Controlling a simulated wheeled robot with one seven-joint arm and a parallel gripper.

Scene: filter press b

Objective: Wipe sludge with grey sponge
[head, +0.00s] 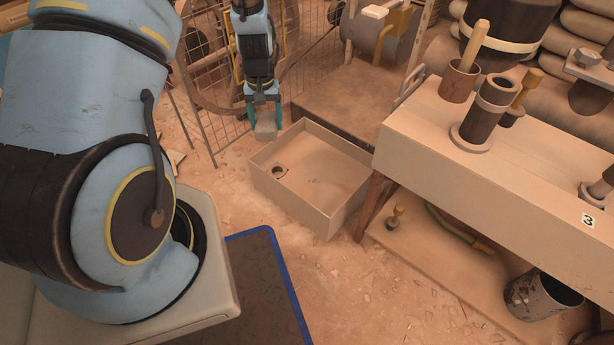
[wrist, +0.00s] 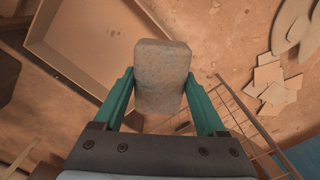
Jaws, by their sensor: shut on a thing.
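My gripper (head: 264,108) is shut on the grey sponge (head: 266,125), which hangs below its teal fingers. In the wrist view the sponge (wrist: 161,77) sits between the two fingers of my gripper (wrist: 162,100), a rough grey block. In the head view the sponge is in the air by the left back corner of a shallow tan tray (head: 335,215). The tray also shows in the wrist view (wrist: 120,80), left of the sponge. A small dark round spot (head: 279,171) is in the tray's left part; I cannot tell whether it is a drain or sludge. I make out no clear sludge patch.
A wire mesh fence (head: 205,120) stands behind and left of my gripper. A wooden bench (head: 480,165) with cylinders and a brush stands right of the tray. A dark bucket (head: 535,297) is at lower right. Pale scraps (wrist: 268,90) lie on the floor. The floor before the tray is mostly clear.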

